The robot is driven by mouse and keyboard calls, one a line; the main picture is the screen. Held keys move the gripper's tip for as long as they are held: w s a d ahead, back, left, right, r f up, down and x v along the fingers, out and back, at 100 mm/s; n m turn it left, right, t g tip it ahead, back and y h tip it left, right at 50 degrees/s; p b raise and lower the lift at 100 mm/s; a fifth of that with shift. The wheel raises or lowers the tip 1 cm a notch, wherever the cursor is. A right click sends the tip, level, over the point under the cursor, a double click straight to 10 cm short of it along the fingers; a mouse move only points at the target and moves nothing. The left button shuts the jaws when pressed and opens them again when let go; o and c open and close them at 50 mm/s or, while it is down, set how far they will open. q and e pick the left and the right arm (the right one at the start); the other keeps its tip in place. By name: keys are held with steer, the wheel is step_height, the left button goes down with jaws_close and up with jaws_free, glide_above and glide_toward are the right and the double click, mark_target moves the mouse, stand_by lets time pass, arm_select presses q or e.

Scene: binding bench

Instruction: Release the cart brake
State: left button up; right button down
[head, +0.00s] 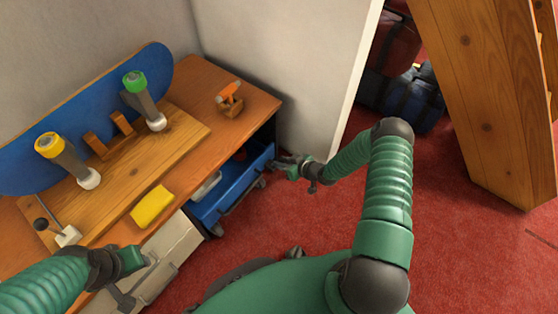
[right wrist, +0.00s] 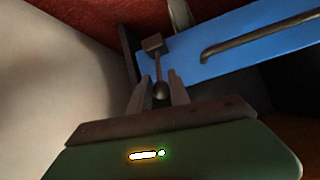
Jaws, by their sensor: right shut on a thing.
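A small dark ball-ended lever (right wrist: 159,75) stands out from a square block beside the blue front in the right wrist view. My right gripper (right wrist: 159,92) is shut on its ball end, with one finger on each side. In the head view my right gripper (head: 284,164) is at the right end of the open blue drawer (head: 236,193), and the lever is too small to make out there. My left gripper (head: 138,258) is by the pale drawer front (head: 172,245) at the lower left; its fingers are not clear.
A white panel (head: 335,80) stands behind my right gripper.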

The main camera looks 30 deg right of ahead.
steer(key=shift+s+d+f+t+y+b, duration=0.25)
steer(key=shift+s+f+t+b, duration=0.2)
steer(key=shift+t+b, duration=0.4)
steer(key=shift+s+d+f+t+y+b, duration=0.15)
steer(key=shift+s+f+t+y+b, duration=0.25)
steer(key=shift+t+b, duration=0.4)
steer(key=c, duration=1.3)
jaws_free()
steer(key=shift+o, duration=0.2)
steer(key=p+v, duration=0.8)
steer(key=v, duration=0.8)
steer(key=shift+s+r, duration=0.25)
steer(key=shift+r, duration=0.05)
